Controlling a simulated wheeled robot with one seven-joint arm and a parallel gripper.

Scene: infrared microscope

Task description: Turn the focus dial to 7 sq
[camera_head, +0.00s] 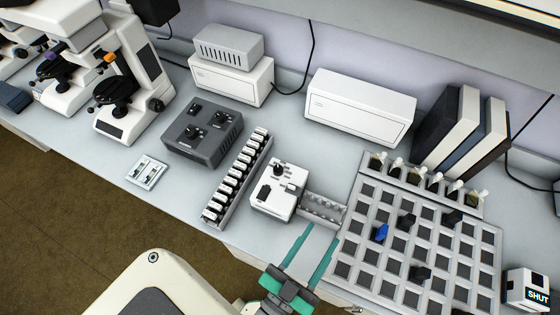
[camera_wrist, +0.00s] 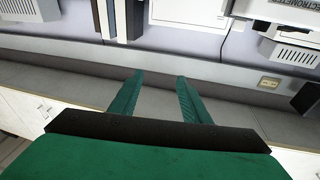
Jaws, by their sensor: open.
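A dark grey control box (camera_head: 212,151) with two black knobs stands on the bench, left of centre. Its knobs are the left knob (camera_head: 192,131) and the right knob (camera_head: 219,118). A small white unit (camera_head: 266,207) with a black knob (camera_head: 278,170) on top stands nearer the middle. I cannot tell which knob is the focus dial, and no scale numbers are readable. My gripper (camera_head: 325,233) is open and empty at the front of the bench, right of the white unit and apart from both boxes. In the wrist view my open gripper (camera_wrist: 159,75) has nothing between its fingers.
A rack of vials (camera_head: 238,180) stands between the two boxes. A gridded tray (camera_head: 362,235) with dark pieces and a blue piece lies right of my gripper. Microscopes (camera_head: 125,95) stand at left, white boxes (camera_head: 360,108) and binders (camera_head: 455,125) behind. Bare bench (camera_head: 165,200) shows front left.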

